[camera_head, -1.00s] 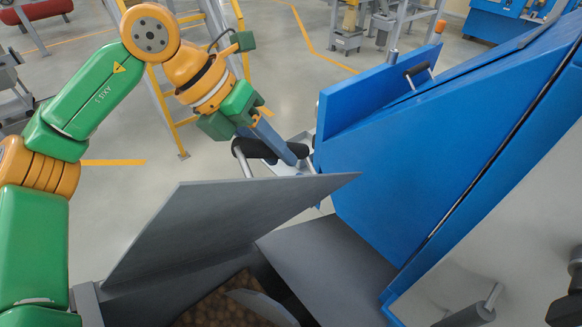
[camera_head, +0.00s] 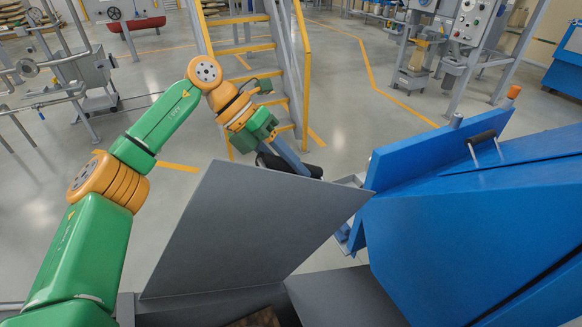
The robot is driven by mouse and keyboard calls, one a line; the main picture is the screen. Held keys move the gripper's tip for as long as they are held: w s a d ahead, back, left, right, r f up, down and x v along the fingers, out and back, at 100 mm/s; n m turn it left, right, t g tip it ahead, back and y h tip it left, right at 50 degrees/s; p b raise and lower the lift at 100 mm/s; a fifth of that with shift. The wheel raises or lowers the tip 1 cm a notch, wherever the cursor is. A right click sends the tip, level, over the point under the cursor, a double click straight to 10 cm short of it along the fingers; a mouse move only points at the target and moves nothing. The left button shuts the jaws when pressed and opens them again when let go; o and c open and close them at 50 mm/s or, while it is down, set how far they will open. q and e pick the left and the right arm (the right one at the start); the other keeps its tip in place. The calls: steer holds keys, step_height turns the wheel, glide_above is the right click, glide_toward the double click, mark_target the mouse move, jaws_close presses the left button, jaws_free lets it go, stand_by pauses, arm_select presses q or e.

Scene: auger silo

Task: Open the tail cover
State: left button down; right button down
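The grey tail cover (camera_head: 245,230) stands tilted up from the grey box at the bottom of the head view, its broad face towards me. Its black bar handle (camera_head: 314,171) is on the far side, partly hidden by the cover's top edge. My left gripper (camera_head: 293,162) reaches over from the left behind that edge. Its grey-blue fingers lie across the handle and appear shut on it; the fingertips are partly hidden. Under the cover, a small part of the brown contents (camera_head: 262,318) shows in the box opening. My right gripper is out of view.
A blue machine body (camera_head: 470,220) with its own black handle (camera_head: 482,136) fills the right side, close to the cover. Yellow-railed steps (camera_head: 245,48) stand behind my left arm. A grey machine on legs (camera_head: 75,75) is at far left. Open floor lies between.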

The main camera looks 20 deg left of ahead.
arm_select(q)
steer(key=c, duration=0.6)
jaws_free()
steer(key=shift+d, duration=0.1)
steer(key=shift+r, duration=0.1)
steer(key=v, duration=0.7)
steer(key=shift+s, duration=0.1)
